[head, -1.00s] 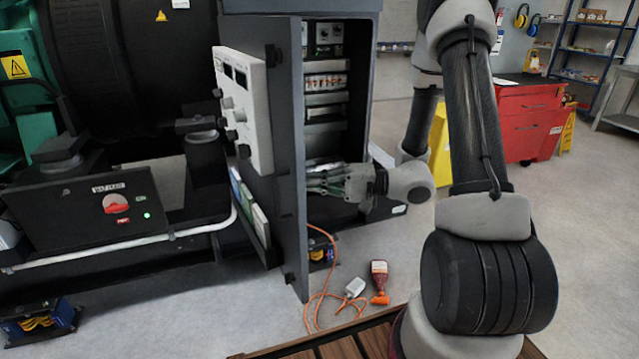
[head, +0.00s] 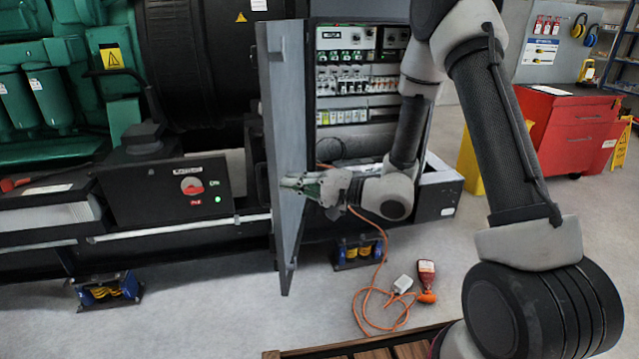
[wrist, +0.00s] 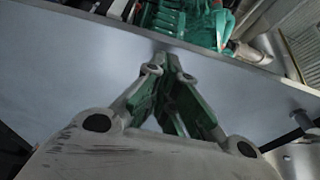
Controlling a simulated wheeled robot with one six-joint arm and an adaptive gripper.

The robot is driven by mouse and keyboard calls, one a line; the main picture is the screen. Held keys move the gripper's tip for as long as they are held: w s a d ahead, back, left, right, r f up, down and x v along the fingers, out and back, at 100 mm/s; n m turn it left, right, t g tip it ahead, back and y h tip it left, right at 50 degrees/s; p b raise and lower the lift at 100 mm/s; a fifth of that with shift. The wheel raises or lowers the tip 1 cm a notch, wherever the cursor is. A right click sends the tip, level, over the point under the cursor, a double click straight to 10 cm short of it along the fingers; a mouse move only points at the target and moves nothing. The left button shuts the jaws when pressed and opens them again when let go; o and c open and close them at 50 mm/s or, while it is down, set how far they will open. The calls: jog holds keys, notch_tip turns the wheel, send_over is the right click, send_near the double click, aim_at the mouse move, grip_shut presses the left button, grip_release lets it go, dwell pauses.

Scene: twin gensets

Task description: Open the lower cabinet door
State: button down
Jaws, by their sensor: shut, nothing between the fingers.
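The grey cabinet door (head: 287,150) stands swung out from the cabinet, seen nearly edge-on in the head view. The open cabinet (head: 356,85) shows rows of breakers and terminals inside. My gripper (head: 288,183) is at the inner face of the door, around its lower half. In the wrist view my gripper (wrist: 168,66) is shut and empty, with its fingertips close to the flat door panel (wrist: 75,60). I cannot tell whether the tips touch it. The door's outer face is hidden in the head view.
A black control box (head: 165,190) is left of the door. A red tool cabinet (head: 570,125) stands at the right. A wooden pallet (head: 400,348) lies in front.

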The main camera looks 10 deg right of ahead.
jog(key=s+x, duration=0.1)
jog(key=x, duration=0.9)
jog(key=shift+s+a, duration=0.2)
jog(key=shift+a, duration=0.4)
